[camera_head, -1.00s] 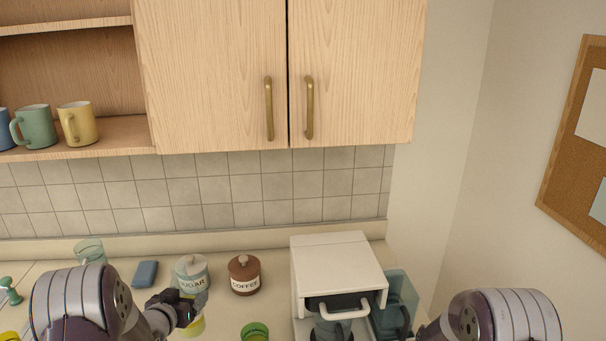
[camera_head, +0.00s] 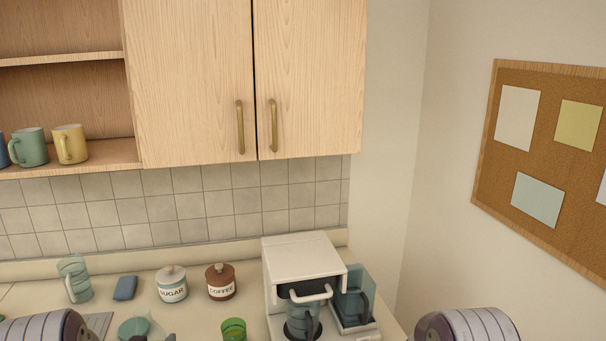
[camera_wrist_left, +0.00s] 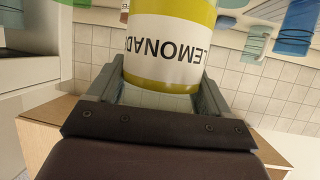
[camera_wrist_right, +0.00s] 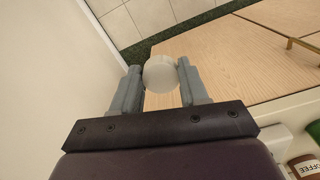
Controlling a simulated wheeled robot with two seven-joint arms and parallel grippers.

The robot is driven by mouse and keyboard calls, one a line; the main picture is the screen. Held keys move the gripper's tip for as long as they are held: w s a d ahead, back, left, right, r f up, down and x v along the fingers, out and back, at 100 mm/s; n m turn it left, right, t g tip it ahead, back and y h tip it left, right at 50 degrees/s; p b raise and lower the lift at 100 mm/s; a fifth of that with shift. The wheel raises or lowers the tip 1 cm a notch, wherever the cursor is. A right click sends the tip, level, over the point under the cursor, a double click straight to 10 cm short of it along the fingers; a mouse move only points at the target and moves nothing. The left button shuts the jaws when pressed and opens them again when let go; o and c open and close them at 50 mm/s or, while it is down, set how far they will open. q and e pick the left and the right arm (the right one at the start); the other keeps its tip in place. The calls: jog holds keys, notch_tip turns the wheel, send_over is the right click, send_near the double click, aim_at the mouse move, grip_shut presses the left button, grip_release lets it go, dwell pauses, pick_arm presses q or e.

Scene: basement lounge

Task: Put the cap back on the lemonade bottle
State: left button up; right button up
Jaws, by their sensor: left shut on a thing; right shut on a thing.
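The lemonade bottle (camera_wrist_left: 172,38) has a white label with yellow bands and fills the top of the left wrist view. Its lettering is upside down there, as is the room behind it, so the bottle looks about upright. My left gripper (camera_wrist_left: 163,84) is shut on it, one finger on each side. The white round cap (camera_wrist_right: 161,74) shows in the right wrist view, between the fingertips of my right gripper (camera_wrist_right: 160,82), which is shut on it. Cap and bottle are apart. In the head view my right gripper is out of frame, and the bottle's top is hard to make out.
A sugar jar (camera_head: 172,285), a coffee jar (camera_head: 220,283), a green cup (camera_head: 233,329), a blue sponge (camera_head: 125,288) and a clear pitcher (camera_head: 74,280) stand on the counter. A white coffee machine (camera_head: 302,258) is at the right. Wooden cabinets (camera_head: 190,80) hang above.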

pick_arm(q)
jog(key=s+d+f+m+h, duration=0.1)
jog(key=s+d+f, duration=1)
jog(key=d, duration=0.4)
jog(key=shift+s+f, duration=0.2)
jog(key=shift+f, duration=0.7)
jog(key=shift+d, duration=0.15)
jog(key=s+d+m+g+h, duration=0.1)
jog(key=d+m+g+h, duration=0.2)
jog(key=d+m+h, duration=0.5)
jog(key=d+h, duration=0.1)
jog(key=d, duration=0.5)
jog(key=shift+s+d, duration=0.35)
